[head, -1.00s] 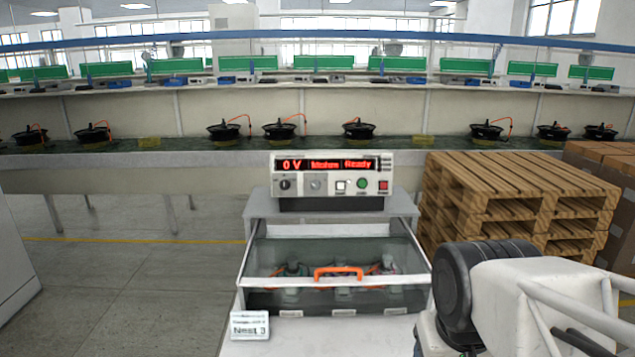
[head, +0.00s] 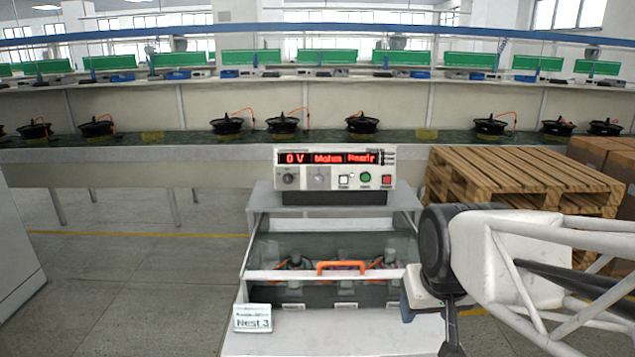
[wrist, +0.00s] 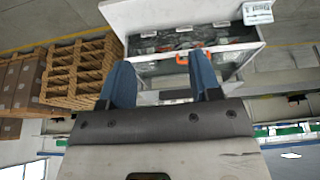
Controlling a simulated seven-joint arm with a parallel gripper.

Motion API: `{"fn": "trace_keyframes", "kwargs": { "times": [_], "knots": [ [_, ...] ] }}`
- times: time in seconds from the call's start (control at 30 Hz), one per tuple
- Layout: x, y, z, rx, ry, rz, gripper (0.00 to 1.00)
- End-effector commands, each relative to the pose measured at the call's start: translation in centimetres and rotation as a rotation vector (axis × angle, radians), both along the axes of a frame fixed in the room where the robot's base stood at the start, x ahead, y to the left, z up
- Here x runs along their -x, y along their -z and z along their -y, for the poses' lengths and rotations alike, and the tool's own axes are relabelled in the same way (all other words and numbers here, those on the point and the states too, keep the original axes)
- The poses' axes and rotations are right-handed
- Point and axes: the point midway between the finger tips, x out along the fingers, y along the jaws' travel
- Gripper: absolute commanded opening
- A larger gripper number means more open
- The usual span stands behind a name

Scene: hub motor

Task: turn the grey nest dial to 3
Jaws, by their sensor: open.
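The tester (head: 335,168) stands at the back of the bench, its red display reading 0 V. On its front panel are a dark knob (head: 288,179) and, right of it, the small grey nest dial (head: 319,178). The dial's setting is too small to read. A card reading "Nest 3" (head: 253,319) stands at the bench's front left. My gripper (wrist: 160,72) is open and empty in the wrist view, its two blue fingers apart. In the head view it is right of the clear-lidded box, apart from the dial; a blue finger shows there. The dial is not discernible in the wrist view.
The clear-lidded box (head: 262,274) with an orange handle (head: 341,268) sits in front of the tester, its lid down over several fixtures. Wooden pallets (head: 500,180) stand at the right. Space above the box is clear.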

Motion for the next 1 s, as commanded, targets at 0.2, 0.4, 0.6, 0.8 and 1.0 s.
{"fn": "trace_keyframes", "kwargs": {
  "times": [0.2, 0.4, 0.6, 0.8, 1.0],
  "knots": [
    [-8.3, -1.1, -1.0, 0.0, -0.043, 0.132, 0.58],
    [-15.9, -1.9, -2.2, 0.004, -0.081, 0.261, 0.58],
    [-23.2, -2.1, -3.6, 0.012, -0.113, 0.389, 0.58],
    [-30.4, -2.0, -5.1, 0.022, -0.141, 0.518, 0.58],
    [-37.1, -1.3, -6.8, 0.036, -0.166, 0.647, 0.58]
  ]
}}
